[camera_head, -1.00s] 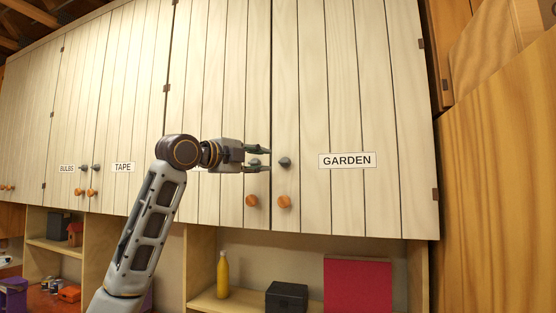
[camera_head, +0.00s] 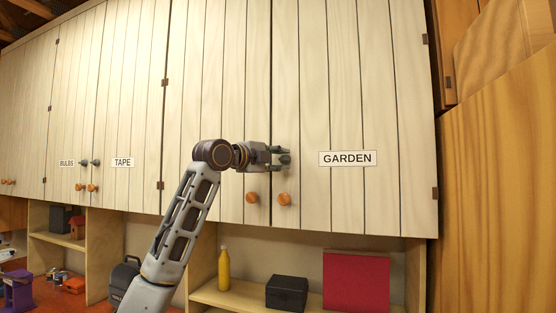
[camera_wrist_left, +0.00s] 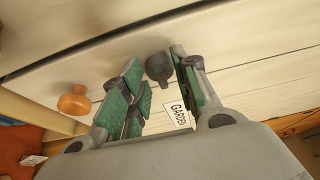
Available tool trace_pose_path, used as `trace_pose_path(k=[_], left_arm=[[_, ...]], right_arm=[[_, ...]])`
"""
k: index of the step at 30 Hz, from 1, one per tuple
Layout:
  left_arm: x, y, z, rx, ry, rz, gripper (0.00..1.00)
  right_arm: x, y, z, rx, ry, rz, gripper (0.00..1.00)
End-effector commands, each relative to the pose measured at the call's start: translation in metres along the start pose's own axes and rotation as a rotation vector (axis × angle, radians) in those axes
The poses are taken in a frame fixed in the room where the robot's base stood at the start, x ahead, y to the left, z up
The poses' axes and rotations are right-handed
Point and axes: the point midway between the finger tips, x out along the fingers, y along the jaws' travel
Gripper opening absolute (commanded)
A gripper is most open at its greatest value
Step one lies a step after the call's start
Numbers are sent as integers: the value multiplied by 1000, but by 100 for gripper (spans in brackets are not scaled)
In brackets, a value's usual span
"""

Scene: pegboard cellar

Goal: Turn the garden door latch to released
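The garden door (camera_head: 350,110) is a pale plank cabinet door with a white GARDEN label (camera_head: 347,158); the label also shows in the left wrist view (camera_wrist_left: 178,115). Its latch is a small dark grey knob (camera_wrist_left: 158,68) above the orange door knob (camera_head: 284,198). My left gripper (camera_head: 286,158) is at the latch, pointing right across the door front. In the left wrist view, its green-padded fingers (camera_wrist_left: 163,80) are apart, with the latch between their tips and a gap showing. In the head view the fingers mostly hide the latch. My right gripper is not in view.
The neighbouring door's orange knob (camera_head: 251,197) sits just below my left gripper. Below the cabinet are a yellow bottle (camera_head: 223,270), a black box (camera_head: 287,292) and a red panel (camera_head: 356,283). A wooden panel (camera_head: 500,170) stands at the right.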

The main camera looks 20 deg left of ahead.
Motion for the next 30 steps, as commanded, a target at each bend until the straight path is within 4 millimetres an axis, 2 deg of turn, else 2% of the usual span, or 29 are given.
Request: trace_pose_path(k=[3, 10, 30], left_arm=[[0, 0, 0, 0, 0, 0, 30], [0, 0, 0, 0, 1, 1, 1], [1, 3, -4, -33, 7, -10, 0]], right_arm=[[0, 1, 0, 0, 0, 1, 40], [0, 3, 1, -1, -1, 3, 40], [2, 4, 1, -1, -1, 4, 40]])
